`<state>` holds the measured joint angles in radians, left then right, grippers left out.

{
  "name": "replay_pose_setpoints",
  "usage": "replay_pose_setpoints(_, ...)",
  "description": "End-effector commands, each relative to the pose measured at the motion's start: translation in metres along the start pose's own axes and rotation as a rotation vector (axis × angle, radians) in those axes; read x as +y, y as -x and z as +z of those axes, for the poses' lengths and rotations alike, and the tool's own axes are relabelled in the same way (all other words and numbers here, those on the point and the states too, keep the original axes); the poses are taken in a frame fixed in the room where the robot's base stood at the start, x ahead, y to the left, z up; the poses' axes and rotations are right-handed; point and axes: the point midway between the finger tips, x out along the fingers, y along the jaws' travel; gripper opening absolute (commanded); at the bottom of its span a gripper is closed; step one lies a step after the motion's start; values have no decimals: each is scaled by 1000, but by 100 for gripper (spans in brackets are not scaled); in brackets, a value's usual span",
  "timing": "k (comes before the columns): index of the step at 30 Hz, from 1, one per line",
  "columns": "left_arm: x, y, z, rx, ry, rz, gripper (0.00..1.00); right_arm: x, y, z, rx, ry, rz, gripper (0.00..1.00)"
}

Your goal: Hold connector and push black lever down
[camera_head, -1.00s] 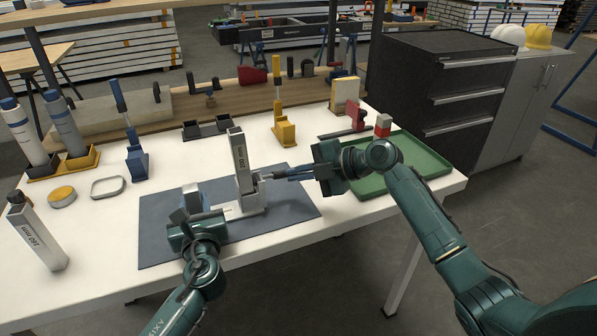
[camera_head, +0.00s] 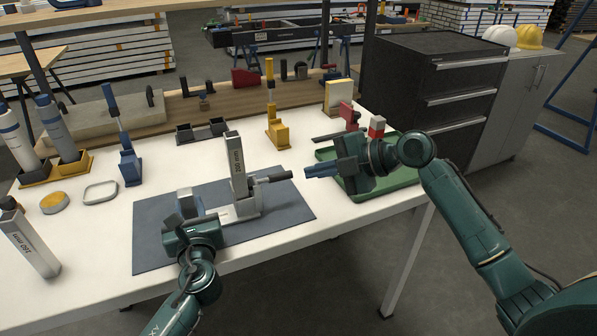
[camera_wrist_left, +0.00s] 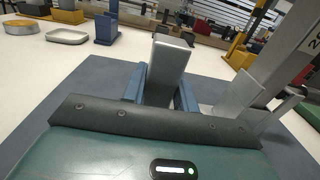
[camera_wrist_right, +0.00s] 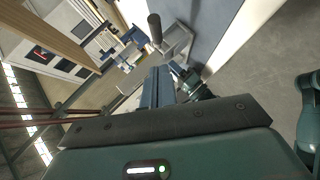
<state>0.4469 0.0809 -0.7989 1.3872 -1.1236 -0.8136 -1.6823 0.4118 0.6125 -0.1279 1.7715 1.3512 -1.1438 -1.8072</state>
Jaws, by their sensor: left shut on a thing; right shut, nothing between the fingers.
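The silver connector (camera_head: 237,168) stands on the blue-grey mat, with a tall upright post and a low base. Its black lever (camera_head: 274,177) sticks out to the right, roughly level; its dark round end also shows in the right wrist view (camera_wrist_right: 154,28). My left gripper (camera_head: 188,212) is shut on the connector's grey block (camera_wrist_left: 171,56) at the left end, with blue fingers on both sides of it. My right gripper (camera_head: 308,172) is shut and empty, just right of the lever's tip and apart from it.
The mat (camera_head: 160,245) lies on the white table near its front edge. A green tray (camera_head: 400,180) is below and behind my right gripper. Blue (camera_head: 130,165) and yellow (camera_head: 278,133) lever fixtures stand behind. A silver 160 mm block (camera_head: 30,245) is at the left.

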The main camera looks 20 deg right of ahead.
Motion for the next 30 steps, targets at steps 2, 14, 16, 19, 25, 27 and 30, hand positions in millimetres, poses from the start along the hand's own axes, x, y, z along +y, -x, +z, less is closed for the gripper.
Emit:
replay_pose_setpoints(2,0,0,-1,2,0,0,0,-2,18,2,-4,1,-3,0)
replay_pose_setpoints(14,1,0,-1,2,-1,1,0,-4,60,3,2,0,0,0)
replay_pose_setpoints(16,1,0,-1,2,-1,2,0,-4,60,3,2,0,0,0)
replay_pose_setpoints(19,1,0,-1,2,-1,2,0,-4,60,3,2,0,0,0)
replay_pose_setpoints(25,1,0,-1,1,-1,2,40,-4,60,3,2,0,1,0)
replay_pose_setpoints(27,1,0,-1,1,-1,2,46,-4,60,3,2,0,1,0)
replay_pose_setpoints(30,1,0,0,1,-1,2,54,-4,60,3,2,0,1,0)
